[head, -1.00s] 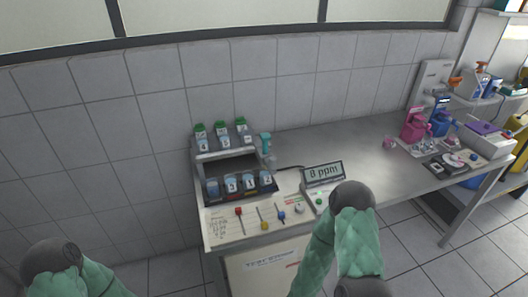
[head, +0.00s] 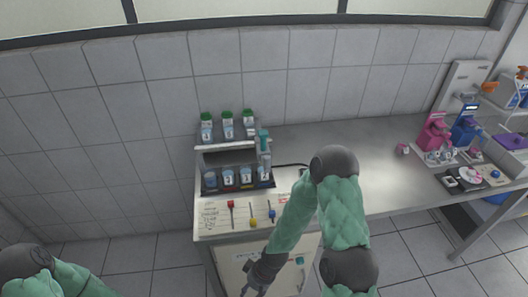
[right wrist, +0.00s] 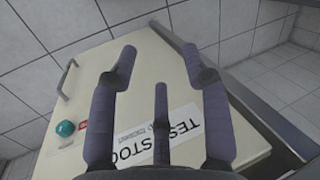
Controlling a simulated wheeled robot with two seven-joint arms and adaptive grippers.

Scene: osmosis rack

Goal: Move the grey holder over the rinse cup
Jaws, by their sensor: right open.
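A small upright device with a teal top and a grey lower part (head: 264,160), which may be the grey holder, stands at the right end of the bench rack, above the rightmost cup. A row of cups in a dark tray includes a bluish cup (head: 210,181) at the left end and labelled cups (head: 229,178) beside it; I cannot tell which is the rinse cup. My right gripper (head: 258,284) is open and empty, low in front of the cabinet below the bench. It also shows in the right wrist view (right wrist: 160,70). My left gripper is out of view.
Green-capped bottles (head: 228,127) stand on the rack's upper shelf. Red, yellow and blue knobbed pieces (head: 252,217) lie on the white panel before the tray. The cabinet front (right wrist: 130,80) faces my right gripper. The steel bench (head: 380,150) is clear in the middle.

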